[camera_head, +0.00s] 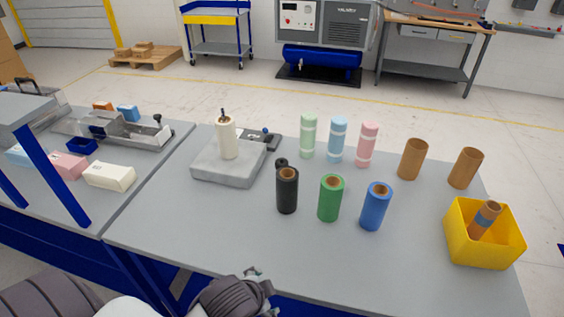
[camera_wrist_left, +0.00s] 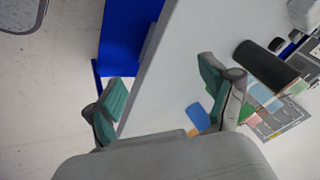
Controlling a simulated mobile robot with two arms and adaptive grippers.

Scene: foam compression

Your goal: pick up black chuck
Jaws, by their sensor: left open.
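A black cylinder with a brown top (camera_head: 287,192), which I take as the black chuck, stands upright on the grey table (camera_head: 180,230), left of the green one. A small dark knob shows just behind its top. In the left wrist view the black cylinder (camera_wrist_left: 268,66) lies to the right, outside the fingers. My left gripper (camera_head: 258,287) is at the table's front edge, nearer to me than the black cylinder and apart from it. In the left wrist view its fingers (camera_wrist_left: 165,98) are spread and empty, over the table edge. My right gripper is out of view.
A green roll (camera_head: 330,200) and a blue roll (camera_head: 376,207) stand to the right. Pastel cylinders and brown tubes (camera_head: 412,160) stand behind. A grey block (camera_head: 228,173) bears a white cylinder (camera_head: 227,138). A yellow bin (camera_head: 485,252) is at the right. The front left tabletop is clear.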

